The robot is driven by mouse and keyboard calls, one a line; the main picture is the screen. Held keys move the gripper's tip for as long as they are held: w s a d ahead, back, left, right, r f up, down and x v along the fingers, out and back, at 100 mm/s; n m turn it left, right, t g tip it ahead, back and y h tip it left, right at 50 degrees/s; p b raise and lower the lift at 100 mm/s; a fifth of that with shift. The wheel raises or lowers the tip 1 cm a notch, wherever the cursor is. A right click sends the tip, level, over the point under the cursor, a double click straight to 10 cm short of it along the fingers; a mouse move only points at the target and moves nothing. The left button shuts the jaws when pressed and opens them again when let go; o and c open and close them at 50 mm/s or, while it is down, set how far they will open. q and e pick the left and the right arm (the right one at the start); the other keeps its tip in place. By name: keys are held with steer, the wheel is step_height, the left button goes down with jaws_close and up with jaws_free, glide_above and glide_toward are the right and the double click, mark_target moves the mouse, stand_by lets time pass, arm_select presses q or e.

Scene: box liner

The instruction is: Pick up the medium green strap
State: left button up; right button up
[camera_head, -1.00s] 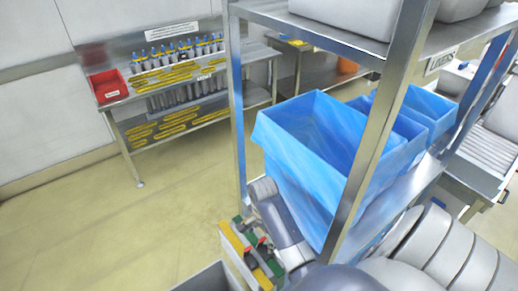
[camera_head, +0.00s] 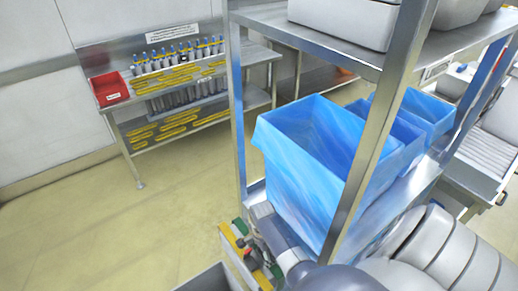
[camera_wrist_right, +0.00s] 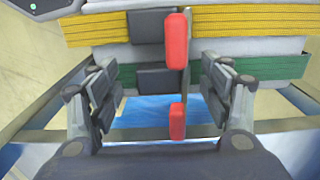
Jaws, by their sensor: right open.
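A green strap (camera_wrist_right: 265,67) runs across the right wrist view below a wider yellow strap (camera_wrist_right: 245,22). A dark buckle (camera_wrist_right: 158,84) and a red piece (camera_wrist_right: 177,120) show near its middle. My right gripper (camera_wrist_right: 160,95) is open, with one finger on each side of the buckle area; I cannot tell whether either finger touches the strap. In the head view my right gripper (camera_head: 255,253) is over the yellow and green straps at bottom centre, and my arm hides part of them. My left gripper is not in view.
A metal rack post (camera_head: 240,120) stands close behind my right arm. Blue-lined boxes (camera_head: 290,180) fill the rack shelf to the right. A far table (camera_head: 225,62) holds a red bin (camera_head: 109,87) and several yellow straps. The floor (camera_head: 130,230) at left is clear.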

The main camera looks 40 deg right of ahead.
steer(key=shift+w+d+f, duration=0.1)
steer(key=shift+f, duration=0.75)
steer(key=c, duration=1.2)
steer(key=shift+o, duration=0.2)
steer(key=shift+r, duration=0.15)
